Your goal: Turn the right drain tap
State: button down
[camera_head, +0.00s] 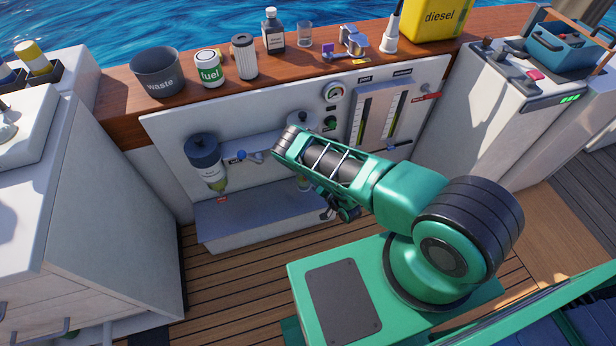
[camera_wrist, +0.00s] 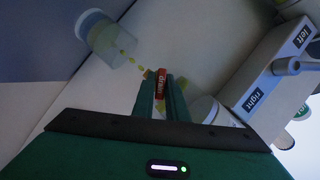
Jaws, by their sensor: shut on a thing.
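In the wrist view the two fingers of my gripper (camera_wrist: 161,100) are shut on the red drain tap (camera_wrist: 161,84), which carries the word "drain". In the head view my gripper (camera_head: 343,212) is low in front of the panel, under the right filter (camera_head: 303,119). My arm covers most of that filter, and its tap is hidden there. The left filter (camera_head: 203,150) hangs apart to the left, with its own red drain tap (camera_head: 222,199) below it.
A box with "left" and "right" labels (camera_wrist: 280,75) and a grey lever is close to my gripper in the wrist view. A grey ledge (camera_head: 250,220) runs below the filters. A waste cup (camera_head: 158,72), bottles and a diesel can (camera_head: 432,20) stand on the wooden top.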

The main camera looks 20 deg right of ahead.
jog(key=m, duration=0.1)
jog(key=m+t+y, duration=0.1)
jog(key=m, duration=0.3)
jog(key=shift+s+d+f+t+y, duration=0.15)
jog(key=shift+f+t+y, duration=0.15)
jog(key=shift+t, duration=0.1)
jog(key=shift+m, duration=0.3)
jog(key=c, duration=1.8)
grip_release()
jog(key=shift+o, duration=0.2)
jog(key=shift+w+r+y, duration=0.2)
jog(key=shift+y, duration=0.1)
